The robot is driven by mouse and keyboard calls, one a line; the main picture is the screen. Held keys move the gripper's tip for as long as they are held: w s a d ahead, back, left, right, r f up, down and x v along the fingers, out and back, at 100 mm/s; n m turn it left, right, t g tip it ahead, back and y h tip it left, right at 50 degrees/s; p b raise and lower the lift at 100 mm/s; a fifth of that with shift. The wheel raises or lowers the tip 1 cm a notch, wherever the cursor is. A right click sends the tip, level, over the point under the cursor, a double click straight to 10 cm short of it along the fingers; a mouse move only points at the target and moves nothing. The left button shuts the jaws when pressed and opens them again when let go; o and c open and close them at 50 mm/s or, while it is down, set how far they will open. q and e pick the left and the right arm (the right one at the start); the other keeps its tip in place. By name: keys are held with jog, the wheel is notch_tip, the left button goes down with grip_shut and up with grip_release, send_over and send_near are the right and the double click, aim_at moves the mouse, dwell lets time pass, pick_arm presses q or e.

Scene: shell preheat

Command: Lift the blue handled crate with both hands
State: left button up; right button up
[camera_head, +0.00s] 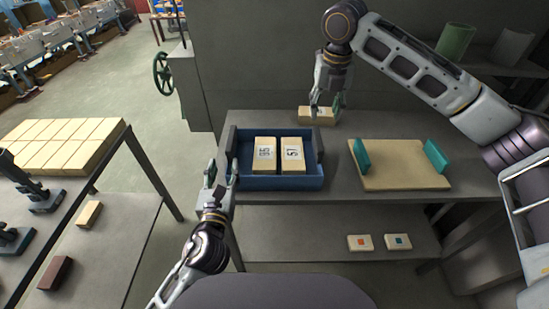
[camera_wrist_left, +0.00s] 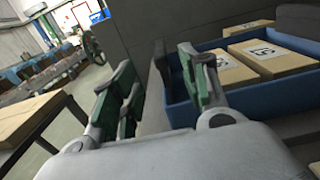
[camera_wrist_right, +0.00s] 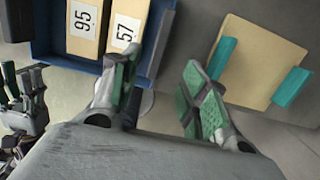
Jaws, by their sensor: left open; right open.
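The blue crate (camera_head: 285,184) stands on the grey table with a dark handle at each end. Two tan blocks, marked 95 (camera_wrist_right: 84,22) and 57 (camera_wrist_right: 126,28), lie in it. My left gripper (camera_head: 220,172) is open at the crate's left front corner. In the left wrist view the crate wall (camera_wrist_left: 270,102) is close beside one finger; I cannot tell whether they touch. My right gripper (camera_head: 326,110) is open and empty, beyond the crate's back right corner. In the right wrist view the right handle (camera_wrist_right: 164,42) shows beyond the fingertips.
A tan board (camera_head: 400,172) with two teal handles (camera_head: 437,155) lies right of the crate. A tan block (camera_head: 303,114) lies behind the crate, partly hidden by my right gripper. Two small marked blocks (camera_head: 359,242) rest on the lower shelf. A side table with tan blocks (camera_head: 65,140) stands left.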

aim_at(231, 137)
pick_arm(q)
jog(key=shift+w, duration=0.25)
pick_arm(e)
jog(key=shift+w+f, duration=0.1)
jog(key=shift+f, duration=0.1)
pick_arm(q)
jog(key=shift+w, duration=6.7)
pick_arm(e)
jog(key=shift+w+f, duration=0.25)
jog(key=shift+f, duration=2)
jog(key=shift+w+f, duration=0.3)
jog(key=shift+f, duration=1.9)
jog(key=shift+w+f, duration=0.25)
jog(key=shift+f, duration=2)
pick_arm(q)
grip_shut()
pick_arm(e)
grip_shut()
jog(key=shift+r, duration=0.1)
